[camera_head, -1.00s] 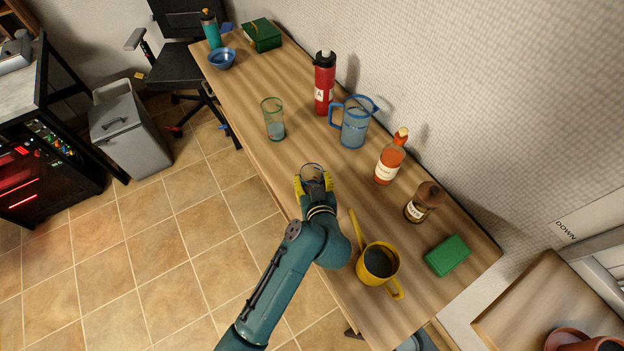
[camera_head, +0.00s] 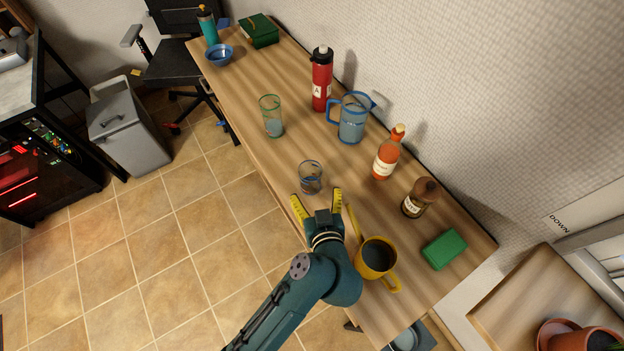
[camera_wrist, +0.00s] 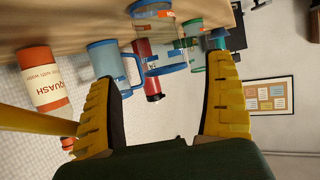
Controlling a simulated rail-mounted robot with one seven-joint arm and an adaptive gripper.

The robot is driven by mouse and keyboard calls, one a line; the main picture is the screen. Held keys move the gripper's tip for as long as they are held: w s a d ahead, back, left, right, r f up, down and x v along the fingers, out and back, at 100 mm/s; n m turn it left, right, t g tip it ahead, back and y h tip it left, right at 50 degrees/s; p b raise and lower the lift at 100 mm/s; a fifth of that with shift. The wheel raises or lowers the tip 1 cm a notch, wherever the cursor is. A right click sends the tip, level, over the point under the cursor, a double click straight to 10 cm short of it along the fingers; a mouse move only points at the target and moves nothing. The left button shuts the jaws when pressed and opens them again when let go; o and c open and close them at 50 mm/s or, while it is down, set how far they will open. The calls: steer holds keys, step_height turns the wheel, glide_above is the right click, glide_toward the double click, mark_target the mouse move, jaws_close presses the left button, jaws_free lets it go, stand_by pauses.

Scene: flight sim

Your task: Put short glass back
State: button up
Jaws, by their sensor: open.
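The short glass (camera_head: 311,177) stands upright on the wooden table (camera_head: 262,100), near its front edge. It is clear with a bluish tint. My gripper (camera_head: 320,205) is open and empty, with its yellow fingers spread just on the near side of the glass and apart from it. In the wrist view the short glass (camera_wrist: 160,52) shows beyond and between the fingers of my gripper (camera_wrist: 165,105). A tall green-tinted glass (camera_head: 272,116) stands farther along the table.
A blue pitcher (camera_head: 352,119), red bottle (camera_head: 321,78), orange squash bottle (camera_head: 387,154) and brown bottle (camera_head: 420,197) line the wall side. A yellow mug (camera_head: 376,257) stands close to my gripper's right, with a green block (camera_head: 445,249) beyond. Bare tabletop lies between both glasses.

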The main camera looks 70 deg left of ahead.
steer(key=v, duration=0.3)
steer(key=shift+s+d+r, duration=0.1)
steer(key=shift+d, duration=0.1)
